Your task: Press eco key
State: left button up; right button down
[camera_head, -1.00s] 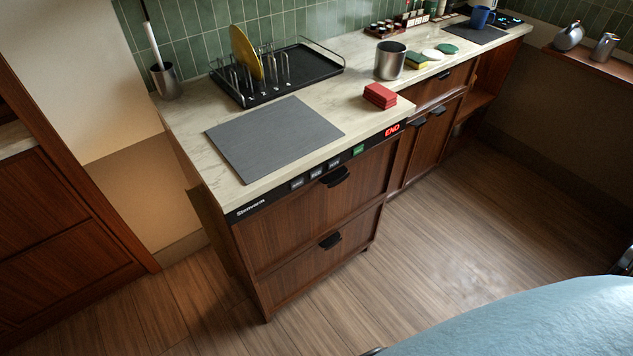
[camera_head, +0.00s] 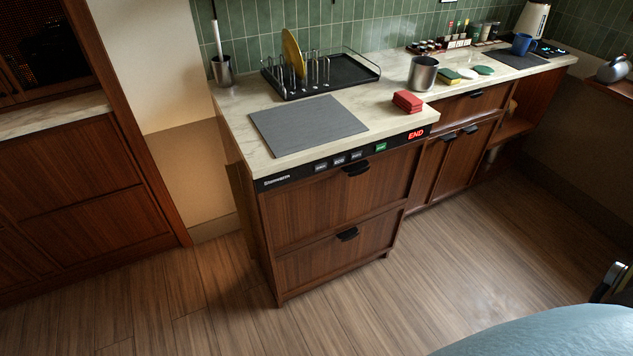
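A black control strip (camera_head: 290,177) runs along the top front edge of the wooden two-drawer unit below the counter. It carries three small grey keys, a left one (camera_head: 320,167), a middle one (camera_head: 339,160) and a right one (camera_head: 356,155). A green key (camera_head: 381,147) sits farther right. Their labels are too small to read surely, so I cannot tell which is the eco key. A red lit display (camera_head: 416,134) at the strip's right end reads END. Neither of my grippers is in view.
On the counter are a grey mat (camera_head: 308,125), a black dish rack (camera_head: 345,72) with a yellow plate (camera_head: 292,52), a metal cup (camera_head: 423,74) and red blocks (camera_head: 407,101). Floor (camera_head: 400,300) before the unit is clear. A light blue rounded thing (camera_head: 560,335) fills the bottom right.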

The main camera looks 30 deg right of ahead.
aim_at(338, 161)
jog(key=u, duration=0.4)
jog(key=k, duration=0.8)
jog(key=u, duration=0.55)
jog(key=i, duration=1.25)
jog(key=z, duration=0.9)
jog(key=i, duration=1.05)
jog(key=z, duration=1.2)
jog(key=i, duration=0.15)
jog(key=z, duration=0.25)
